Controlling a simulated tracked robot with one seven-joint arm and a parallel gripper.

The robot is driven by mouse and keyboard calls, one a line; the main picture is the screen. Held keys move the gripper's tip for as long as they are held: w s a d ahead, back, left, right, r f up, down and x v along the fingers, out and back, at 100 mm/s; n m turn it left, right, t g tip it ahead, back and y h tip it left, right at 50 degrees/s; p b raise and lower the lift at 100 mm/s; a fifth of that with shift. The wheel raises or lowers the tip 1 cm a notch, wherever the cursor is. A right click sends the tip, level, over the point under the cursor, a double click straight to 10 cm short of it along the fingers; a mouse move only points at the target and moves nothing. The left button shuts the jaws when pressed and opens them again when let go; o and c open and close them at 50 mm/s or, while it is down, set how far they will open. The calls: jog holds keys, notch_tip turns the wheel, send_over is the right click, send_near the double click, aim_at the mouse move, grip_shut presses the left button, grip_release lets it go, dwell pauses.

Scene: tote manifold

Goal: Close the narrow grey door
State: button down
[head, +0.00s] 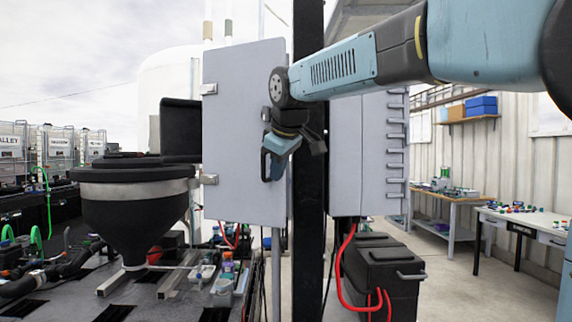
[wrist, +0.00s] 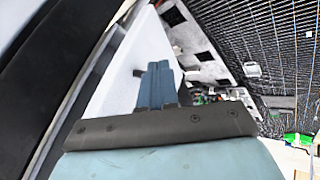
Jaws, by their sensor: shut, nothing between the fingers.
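A tall flat grey door panel (head: 240,125) stands left of the black post in the head view, with pale hinge-like fittings on its left edge. A small dark latch or handle shows near its right edge, partly behind my arm. I cannot tell how far the door stands open. My gripper (head: 268,168) hangs pointing down in front of the panel's right part. In the wrist view my gripper (wrist: 158,75) has its blue fingers together and empty, against a pale grey surface that looks like the door. I cannot tell whether they touch it.
A black post (head: 309,220) stands right beside the panel. A black hopper (head: 133,210) stands left. A black case (head: 385,275) with red cables is below. Open floor lies to the right, before the workbenches (head: 525,222).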

aim_at(278, 185)
jog(key=w+f, duration=0.2)
jog(key=w, duration=0.1)
jog(key=w+f, duration=0.2)
jog(key=shift+w+d+f, duration=0.15)
jog(key=shift+w+f, duration=0.25)
jog(key=shift+w+d, duration=0.3)
jog(key=shift+w, duration=0.35)
jog(key=shift+a, duration=0.1)
